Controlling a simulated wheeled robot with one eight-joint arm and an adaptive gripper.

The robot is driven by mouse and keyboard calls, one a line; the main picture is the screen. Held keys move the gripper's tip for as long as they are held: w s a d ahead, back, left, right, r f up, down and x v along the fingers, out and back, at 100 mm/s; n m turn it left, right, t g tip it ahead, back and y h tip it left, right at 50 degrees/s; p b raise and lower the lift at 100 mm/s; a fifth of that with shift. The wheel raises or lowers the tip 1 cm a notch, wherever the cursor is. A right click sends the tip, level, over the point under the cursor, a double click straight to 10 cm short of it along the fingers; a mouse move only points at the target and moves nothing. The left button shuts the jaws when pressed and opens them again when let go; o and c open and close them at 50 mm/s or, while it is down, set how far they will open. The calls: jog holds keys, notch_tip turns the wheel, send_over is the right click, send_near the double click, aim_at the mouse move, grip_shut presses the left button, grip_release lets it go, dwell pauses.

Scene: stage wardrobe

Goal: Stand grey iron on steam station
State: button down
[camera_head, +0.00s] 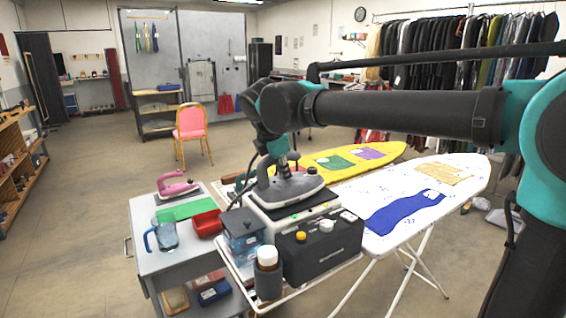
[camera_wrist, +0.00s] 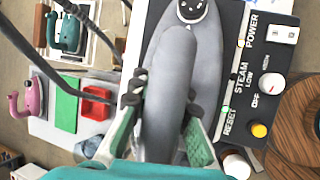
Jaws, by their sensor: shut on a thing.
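The grey iron (camera_head: 292,188) lies level over the dark top plate of the steam station (camera_head: 326,249), at the back of its control box. I cannot tell whether its sole touches the plate. My gripper (camera_head: 281,169) comes from above and is shut on the iron's handle. In the wrist view, the fingers of my gripper (camera_wrist: 163,105) close around the handle of the grey iron (camera_wrist: 206,75) from both sides. The panel of the steam station (camera_wrist: 238,105), with its knobs and lettering, runs beside the iron on the right.
A pink iron (camera_head: 177,187), a green mat (camera_head: 186,208), a red tray (camera_head: 207,223) and a blue jug (camera_head: 164,236) are on the cart at left. A teal iron (camera_wrist: 70,33) shows in the wrist view. Ironing boards (camera_head: 465,205) stand at right.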

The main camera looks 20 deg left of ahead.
jog(key=shift+f, duration=0.15)
jog(key=c, duration=1.4)
grip_release()
jog(key=shift+c, duration=0.2)
jog(key=v, duration=1.2)
